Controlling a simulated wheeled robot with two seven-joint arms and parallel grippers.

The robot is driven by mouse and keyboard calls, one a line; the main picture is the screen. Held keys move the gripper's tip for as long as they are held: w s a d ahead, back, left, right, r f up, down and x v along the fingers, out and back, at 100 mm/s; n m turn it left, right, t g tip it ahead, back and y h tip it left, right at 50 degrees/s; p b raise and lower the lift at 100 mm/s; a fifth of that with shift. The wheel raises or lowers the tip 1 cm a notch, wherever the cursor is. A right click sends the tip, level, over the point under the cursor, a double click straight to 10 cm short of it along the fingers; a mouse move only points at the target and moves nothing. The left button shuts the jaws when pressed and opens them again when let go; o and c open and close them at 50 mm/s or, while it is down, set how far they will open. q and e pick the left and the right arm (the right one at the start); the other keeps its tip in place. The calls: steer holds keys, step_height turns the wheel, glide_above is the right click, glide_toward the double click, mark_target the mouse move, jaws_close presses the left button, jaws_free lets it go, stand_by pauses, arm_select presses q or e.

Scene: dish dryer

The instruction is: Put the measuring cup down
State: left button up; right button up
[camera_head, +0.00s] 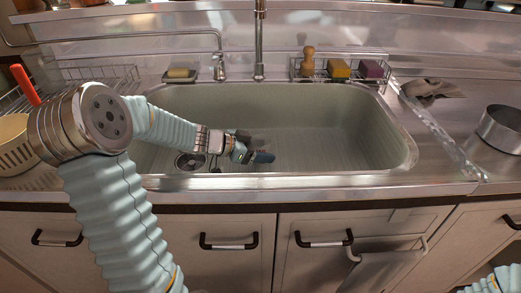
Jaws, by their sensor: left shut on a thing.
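My left gripper (250,148) reaches over the sink (340,140) from the left, near the middle of the basin. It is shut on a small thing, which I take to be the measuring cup. Only a dark blue part (264,157) shows at the fingertips, and the rest is hidden or too small to make out. I cannot tell whether it touches the sink floor. My right gripper is not in view; only part of that arm shows at the bottom right corner.
A drain (190,163) lies left of the gripper. The tap (259,45) stands behind the basin, with a wire caddy (318,75) to its right. A steel pan (503,128) and grey cloth (432,88) are on the right counter. The basin's right half is clear.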

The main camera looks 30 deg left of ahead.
arm_select(q)
steer(key=shift+f, duration=0.1)
steer(key=o, duration=1.1)
steer(key=shift+c, duration=0.2)
steer(key=shift+r, duration=0.2)
steer(key=v, duration=1.2)
steer(key=shift+f, duration=0.1)
